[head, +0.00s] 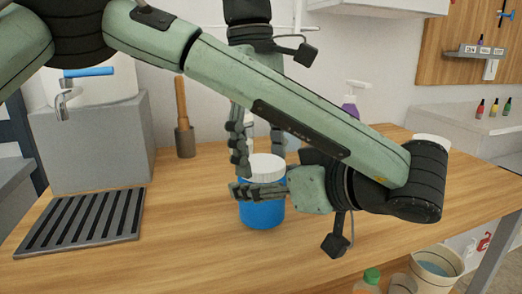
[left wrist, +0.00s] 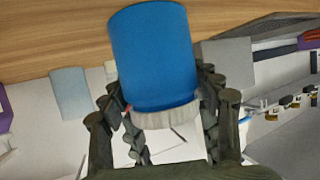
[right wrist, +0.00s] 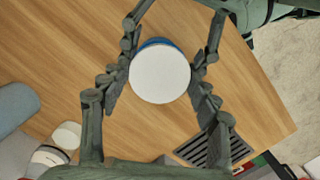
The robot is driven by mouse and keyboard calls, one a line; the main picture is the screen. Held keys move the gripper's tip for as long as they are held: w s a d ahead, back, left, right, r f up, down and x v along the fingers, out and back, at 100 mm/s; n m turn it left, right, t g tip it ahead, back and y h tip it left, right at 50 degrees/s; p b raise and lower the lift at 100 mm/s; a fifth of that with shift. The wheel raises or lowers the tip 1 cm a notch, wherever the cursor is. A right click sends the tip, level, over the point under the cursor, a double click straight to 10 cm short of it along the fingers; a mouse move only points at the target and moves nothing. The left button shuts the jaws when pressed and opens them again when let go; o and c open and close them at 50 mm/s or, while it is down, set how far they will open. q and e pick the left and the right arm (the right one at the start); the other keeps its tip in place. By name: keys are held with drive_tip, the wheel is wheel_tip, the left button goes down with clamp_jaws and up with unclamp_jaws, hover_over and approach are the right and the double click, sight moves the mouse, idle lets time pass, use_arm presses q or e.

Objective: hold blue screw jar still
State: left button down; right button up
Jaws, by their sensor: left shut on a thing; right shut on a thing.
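The blue screw jar (head: 262,214) stands upright on the wooden table. It has a round white lid (head: 265,165). My left gripper (head: 262,191) comes in from the right side of the jar, level, and is shut on the jar near its top. The left wrist view shows the blue jar (left wrist: 155,55) between its fingers, the lid lowest in the picture. My right gripper (head: 262,152) reaches down from above and is shut on the lid. The right wrist view shows the lid (right wrist: 160,74) between its fingers. My left arm hides part of the right gripper.
A grey block with a tap (head: 95,140) and a slatted drain tray (head: 80,222) are on the left. A wooden-handled tool (head: 184,130) stands behind. A purple spray bottle (head: 351,103) is at the back right. The table front is clear.

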drive_tip(key=o, duration=0.7)
drive_tip(key=shift+o, duration=0.2)
drive_tip(key=shift+r, duration=2.3)
drive_tip(key=shift+c, duration=0.3)
